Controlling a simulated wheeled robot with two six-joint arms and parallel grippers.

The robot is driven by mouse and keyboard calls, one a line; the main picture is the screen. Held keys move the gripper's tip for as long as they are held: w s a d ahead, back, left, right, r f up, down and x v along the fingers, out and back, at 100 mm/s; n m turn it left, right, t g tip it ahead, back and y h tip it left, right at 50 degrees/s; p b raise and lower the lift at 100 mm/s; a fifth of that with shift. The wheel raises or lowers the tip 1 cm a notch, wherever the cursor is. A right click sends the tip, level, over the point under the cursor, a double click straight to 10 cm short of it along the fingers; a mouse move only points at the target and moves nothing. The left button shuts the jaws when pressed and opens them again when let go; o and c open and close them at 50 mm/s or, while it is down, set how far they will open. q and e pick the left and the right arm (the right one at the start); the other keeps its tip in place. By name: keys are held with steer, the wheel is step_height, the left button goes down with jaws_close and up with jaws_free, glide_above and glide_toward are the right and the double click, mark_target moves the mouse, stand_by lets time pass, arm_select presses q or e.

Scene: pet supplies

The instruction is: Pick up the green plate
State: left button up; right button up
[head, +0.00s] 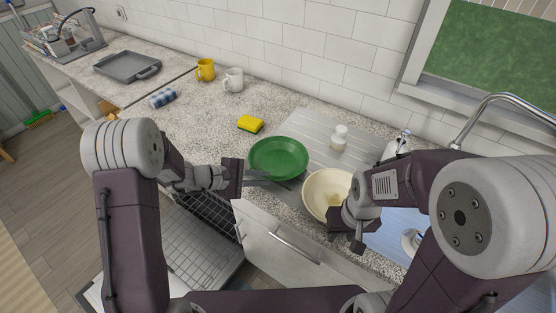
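The green plate (278,156) lies face up on the counter, at the left end of the ribbed draining area. My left gripper (262,178) is at the plate's near-left edge, its fingers pointing right. The fingers look a little apart; whether they touch the rim I cannot tell. My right gripper (347,241) points down at the near side of a cream bowl (318,184), right of the plate. Its fingers are apart, and it hides part of the bowl.
A yellow sponge (250,124) lies behind the plate to the left. A white bottle (339,137) stands behind the bowl. A yellow mug (206,69) and a white mug (233,80) stand by the wall. An open dishwasher (205,258) is below the counter.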

mark_target(272, 177)
arm_select(q)
steer(key=x, duration=0.4)
steer(key=shift+w+d, duration=0.1)
steer(key=shift+w, duration=0.05)
arm_select(e)
steer(key=shift+w+d+r, duration=0.1)
steer(key=shift+d+r, duration=0.1)
steer(key=shift+r, duration=0.05)
arm_select(q)
steer(key=shift+r, duration=0.1)
jaws_close()
arm_select(e)
steer(key=shift+a+r, duration=0.1)
steer(key=shift+a, duration=0.1)
stand_by(0.5)
